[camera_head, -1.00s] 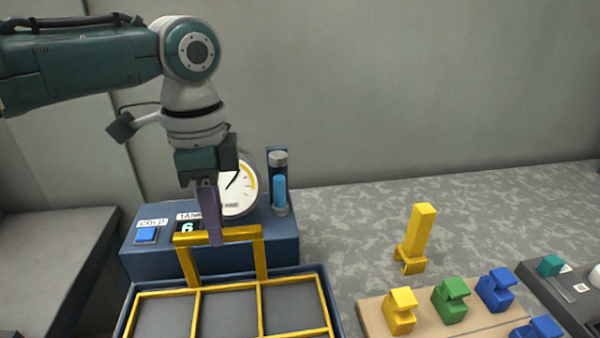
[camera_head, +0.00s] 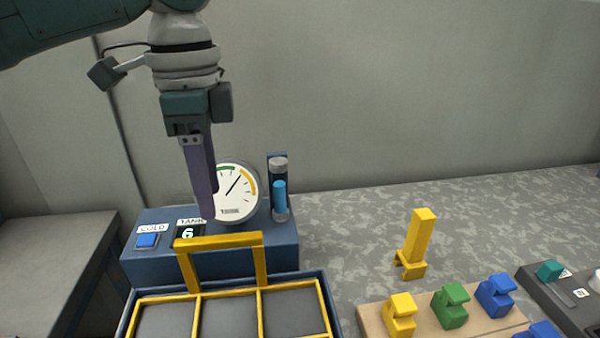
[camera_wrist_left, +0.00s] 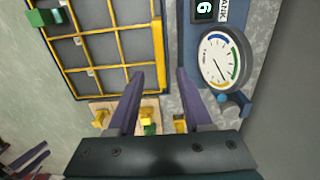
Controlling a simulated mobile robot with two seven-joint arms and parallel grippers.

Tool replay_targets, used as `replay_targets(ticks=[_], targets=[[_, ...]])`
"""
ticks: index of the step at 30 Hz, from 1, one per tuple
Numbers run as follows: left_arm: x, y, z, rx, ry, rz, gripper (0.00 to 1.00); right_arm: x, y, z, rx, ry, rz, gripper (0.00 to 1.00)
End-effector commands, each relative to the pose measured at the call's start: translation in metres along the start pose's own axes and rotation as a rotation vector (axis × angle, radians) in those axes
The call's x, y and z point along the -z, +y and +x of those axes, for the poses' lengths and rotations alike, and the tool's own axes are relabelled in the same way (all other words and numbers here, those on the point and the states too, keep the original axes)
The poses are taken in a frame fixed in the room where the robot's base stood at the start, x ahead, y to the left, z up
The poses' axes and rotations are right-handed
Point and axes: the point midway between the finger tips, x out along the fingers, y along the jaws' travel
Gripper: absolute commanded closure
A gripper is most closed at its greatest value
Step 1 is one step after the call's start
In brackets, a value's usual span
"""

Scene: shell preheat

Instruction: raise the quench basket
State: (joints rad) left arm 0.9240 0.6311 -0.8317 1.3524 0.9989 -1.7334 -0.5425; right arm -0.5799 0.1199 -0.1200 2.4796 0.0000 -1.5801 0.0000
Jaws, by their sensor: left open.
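The quench basket (camera_head: 197,318) is a yellow wire frame with a grid, sitting in the blue tank (camera_head: 336,318). Its upright yellow handle (camera_head: 218,241) stands at the back edge, near the gauge block. The basket grid (camera_wrist_left: 95,32) and the handle bar (camera_wrist_left: 158,55) also show in the left wrist view. My left gripper (camera_head: 205,212) is open and empty, pointing down. Its fingertips are just above the handle bar in the head view. In the left wrist view the two fingers (camera_wrist_left: 160,85) are spread, with the handle bar between them in the picture.
Behind the handle are a round gauge (camera_head: 236,190), a blue cylinder (camera_head: 280,196), a display reading 6 (camera_head: 188,233) and a blue COLD button (camera_head: 147,240). At right stand a yellow upright piece (camera_head: 418,240) and a board (camera_head: 378,312) with coloured blocks.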

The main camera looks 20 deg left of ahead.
Motion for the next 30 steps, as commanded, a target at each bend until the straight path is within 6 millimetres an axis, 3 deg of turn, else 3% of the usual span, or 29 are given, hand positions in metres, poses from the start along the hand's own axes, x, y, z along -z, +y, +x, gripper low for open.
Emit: replay_targets(ticks=[3,7,21,26,30], targets=[[0.001,-0.001,-0.02,0.003,0.002,0.0,0.5,0.0,0.0,0.0,0.0,0.0,0.0,0.5],[0.0,0.0,-0.031,0.0,0.0,0.0,0.5,0.0,0.0,0.0,0.0,0.0,0.0,0.5],[0.0,0.0,-0.034,0.0,0.0,0.0,0.5,0.0,0.0,0.0,0.0,0.0,0.0,0.5],[0.006,0.013,-0.021,-0.003,0.005,0.012,0.5,0.001,0.0,-0.002,0.0,0.0,0.0,0.5],[0.025,0.052,0.014,-0.002,0.047,0.021,0.5,0.002,0.0,-0.007,0.0,0.0,-0.001,0.5]])
